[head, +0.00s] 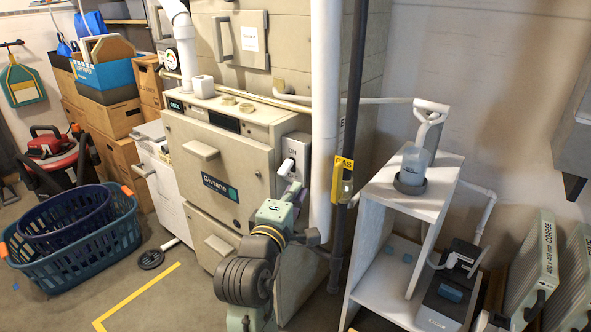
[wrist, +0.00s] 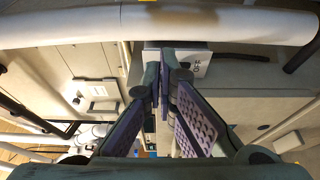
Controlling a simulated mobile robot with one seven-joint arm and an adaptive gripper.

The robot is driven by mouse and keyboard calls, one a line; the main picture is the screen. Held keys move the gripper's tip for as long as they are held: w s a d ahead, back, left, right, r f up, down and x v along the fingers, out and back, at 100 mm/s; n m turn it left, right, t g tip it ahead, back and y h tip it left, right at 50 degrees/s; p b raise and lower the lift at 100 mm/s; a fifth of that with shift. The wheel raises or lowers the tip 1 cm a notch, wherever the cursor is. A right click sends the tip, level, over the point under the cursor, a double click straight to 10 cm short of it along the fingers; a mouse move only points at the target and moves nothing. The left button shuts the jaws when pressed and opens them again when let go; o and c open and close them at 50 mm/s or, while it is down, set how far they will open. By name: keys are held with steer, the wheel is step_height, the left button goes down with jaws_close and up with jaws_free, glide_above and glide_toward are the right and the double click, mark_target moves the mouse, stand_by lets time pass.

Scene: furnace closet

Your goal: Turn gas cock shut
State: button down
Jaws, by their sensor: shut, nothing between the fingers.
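My gripper (head: 297,190) is left of the gas pipe, in front of the furnace's right edge, apart from the cock. In the wrist view its purple-padded fingers (wrist: 164,82) are together with nothing between them.
A thick white pipe (head: 324,110) stands between my gripper and the gas pipe; it crosses the top of the wrist view (wrist: 230,25). A grey switch box (head: 296,150) is on the furnace (head: 215,150) behind the gripper. A white shelf (head: 400,190) stands right of the gas pipe.

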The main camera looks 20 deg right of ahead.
mark_target(337, 183)
steer(key=p+x, duration=0.1)
steer(key=x, duration=0.9)
steer(key=shift+r, duration=0.1)
steer(key=shift+s+d+p, duration=0.55)
steer(key=shift+s+d, duration=0.2)
steer(key=shift+s, duration=0.35)
steer(key=shift+s+d, duration=0.35)
steer(key=shift+s, duration=0.25)
steer(key=shift+s+d+m, duration=0.1)
steer(key=shift+d+m, duration=0.1)
steer(key=shift+m, duration=0.1)
